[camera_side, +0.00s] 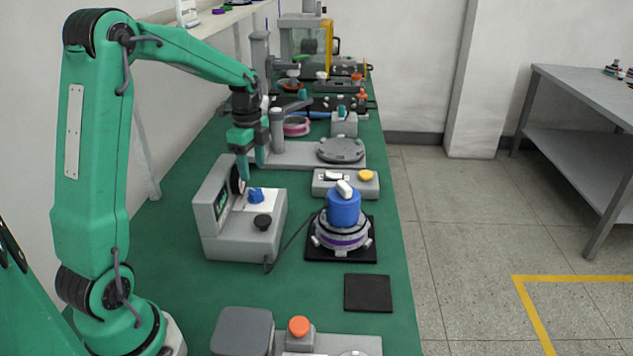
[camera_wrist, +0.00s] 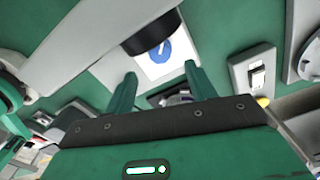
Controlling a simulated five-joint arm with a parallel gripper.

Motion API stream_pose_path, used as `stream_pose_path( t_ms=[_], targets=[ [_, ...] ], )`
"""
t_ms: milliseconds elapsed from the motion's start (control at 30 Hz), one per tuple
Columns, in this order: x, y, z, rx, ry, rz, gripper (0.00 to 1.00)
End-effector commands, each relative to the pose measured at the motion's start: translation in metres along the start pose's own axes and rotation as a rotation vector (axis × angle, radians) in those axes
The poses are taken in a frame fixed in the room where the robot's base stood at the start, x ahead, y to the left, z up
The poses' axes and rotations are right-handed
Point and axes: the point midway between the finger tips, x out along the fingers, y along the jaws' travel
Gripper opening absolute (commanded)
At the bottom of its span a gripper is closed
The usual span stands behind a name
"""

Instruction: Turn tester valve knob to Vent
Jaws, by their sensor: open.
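The tester (camera_side: 222,243) is a grey box with a raised display panel at its left, on the green bench. Its blue valve knob (camera_side: 256,195) sits on a white plate on the top. In the wrist view the blue knob (camera_wrist: 159,51) shows a white pointer line, tilted; no label such as Vent can be read. A black round knob (camera_side: 262,221) is nearer the side camera on the tester. My gripper (camera_side: 252,172) points down, open and empty, above and slightly behind the blue knob, apart from it. Its two fingers (camera_wrist: 160,72) show in the wrist view, below the knob.
A blue cylinder on a hub motor (camera_side: 342,235) stands on a black pad right of the tester, with a cable between. A grey box with a yellow button (camera_side: 366,175) is behind it. A grey stand (camera_side: 277,133) is behind the gripper.

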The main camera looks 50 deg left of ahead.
Motion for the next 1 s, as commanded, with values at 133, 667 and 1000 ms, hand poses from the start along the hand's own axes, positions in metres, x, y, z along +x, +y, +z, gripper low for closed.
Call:
stream_pose_path(
  t_ms=[133, 667, 1000],
  targets=[
    [0.016, 0.001, 0.0, -0.001, 0.0, 0.003, 0.55],
    [0.067, 0.001, 0.0, -0.001, 0.0, 0.001, 0.55],
    [0.068, 0.0, 0.0, -0.001, 0.0, 0.0, 0.47]
  ],
)
